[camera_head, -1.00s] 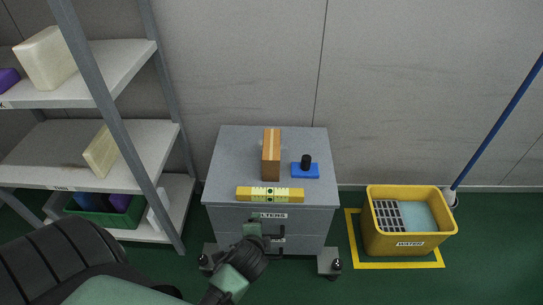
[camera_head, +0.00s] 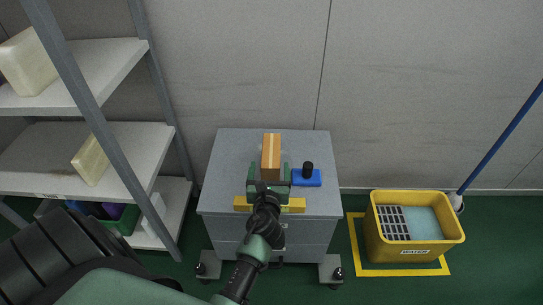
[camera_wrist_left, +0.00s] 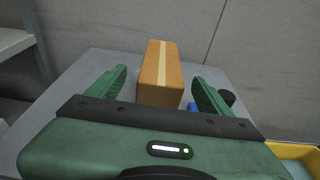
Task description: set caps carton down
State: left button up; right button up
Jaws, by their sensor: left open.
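The caps carton (camera_head: 271,152) is a brown box with a pale tape strip along its top. It stands upright on the grey cabinet top (camera_head: 232,150). My left gripper (camera_head: 269,172) is open at the near end of the carton, its green fingers to either side. In the left wrist view the carton (camera_wrist_left: 161,78) stands between the two open fingers (camera_wrist_left: 160,88), with a gap on each side. My right gripper is in neither view.
A blue block with a black knob (camera_head: 306,177) sits just right of the carton. A yellow level (camera_head: 241,203) lies along the front edge, partly under my gripper in view. A shelf rack (camera_head: 120,150) stands left; a yellow bucket (camera_head: 408,250) stands on the floor right.

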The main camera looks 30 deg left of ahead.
aim_at(271, 153)
pick_arm(q)
jog(key=shift+w+a, duration=0.2)
jog(key=shift+w, duration=0.15)
jog(key=shift+w+a+f, duration=0.1)
jog(key=shift+w+a, duration=0.2)
jog(key=shift+w, duration=0.25)
jog(key=b+x, duration=0.2)
jog(key=x, duration=0.2)
jog(key=shift+w+a+f, duration=0.1)
jog(key=shift+w+f, duration=0.05)
jog(key=shift+w+a, duration=0.2)
jog(key=shift+w, duration=0.15)
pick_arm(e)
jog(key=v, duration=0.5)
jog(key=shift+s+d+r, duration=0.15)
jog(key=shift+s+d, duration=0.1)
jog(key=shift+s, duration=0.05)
pick_arm(q)
jog(key=c, duration=1.5)
grip_shut()
